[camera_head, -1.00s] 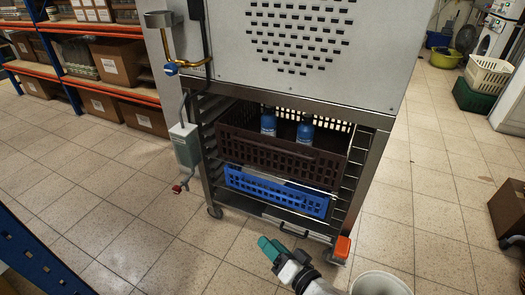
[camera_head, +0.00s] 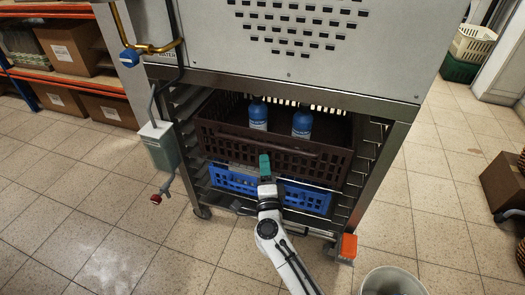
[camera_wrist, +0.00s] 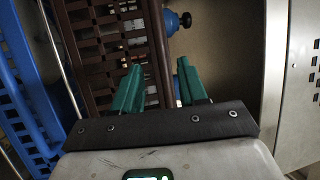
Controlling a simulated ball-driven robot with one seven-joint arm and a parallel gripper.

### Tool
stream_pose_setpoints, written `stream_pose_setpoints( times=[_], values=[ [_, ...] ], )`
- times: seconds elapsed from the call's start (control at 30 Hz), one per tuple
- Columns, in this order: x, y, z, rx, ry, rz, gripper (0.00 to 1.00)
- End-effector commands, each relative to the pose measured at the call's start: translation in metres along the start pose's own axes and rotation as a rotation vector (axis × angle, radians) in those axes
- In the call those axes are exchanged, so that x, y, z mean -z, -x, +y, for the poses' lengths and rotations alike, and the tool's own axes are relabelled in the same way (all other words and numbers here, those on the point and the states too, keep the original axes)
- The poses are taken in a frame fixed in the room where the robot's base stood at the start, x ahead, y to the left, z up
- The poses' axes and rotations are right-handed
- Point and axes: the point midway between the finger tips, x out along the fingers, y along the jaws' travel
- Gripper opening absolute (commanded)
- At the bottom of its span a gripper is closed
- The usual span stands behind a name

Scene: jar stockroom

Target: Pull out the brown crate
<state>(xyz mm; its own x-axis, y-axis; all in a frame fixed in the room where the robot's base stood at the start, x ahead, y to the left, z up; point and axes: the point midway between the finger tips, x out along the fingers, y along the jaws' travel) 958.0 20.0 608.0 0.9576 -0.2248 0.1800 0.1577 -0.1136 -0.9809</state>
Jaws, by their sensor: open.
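The brown crate (camera_head: 225,134) sits on the upper rails of the metal rack, with two blue bottles (camera_head: 258,114) standing in it. It also shows at the upper left of the wrist view (camera_wrist: 98,60), turned on its side there. My gripper (camera_head: 265,162) is in front of the crate's front wall, close below its top rim. In the wrist view my gripper (camera_wrist: 156,84) has its two green fingers apart, with part of the crate's edge beyond and between them. I cannot tell whether the fingers touch the crate.
A blue crate (camera_head: 305,199) sits on the rails directly below. The rack's steel post (camera_head: 377,170) stands to the right, with an orange block (camera_head: 347,247) low on it. A white bucket (camera_head: 392,280) stands on the floor at front right. The tiled floor at left is clear.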

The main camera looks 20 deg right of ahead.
Motion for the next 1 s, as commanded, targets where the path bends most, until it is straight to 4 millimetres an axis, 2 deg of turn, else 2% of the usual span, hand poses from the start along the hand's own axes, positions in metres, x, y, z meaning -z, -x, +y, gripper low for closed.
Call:
stream_pose_setpoints(
  times=[0.03,0.2,0.4,0.77,1.0],
  values=[
    [0.0,-0.011,0.001,0.003,0.0,0.001,0.42],
    [0.0,-0.039,0.001,0.002,0.0,0.0,0.42],
    [-0.001,-0.059,0.001,0.001,0.0,-0.002,0.42],
    [-0.001,-0.064,0.0,0.0,0.0,-0.003,0.42],
    [-0.001,-0.064,0.0,0.0,0.0,-0.002,0.21]
  ],
)
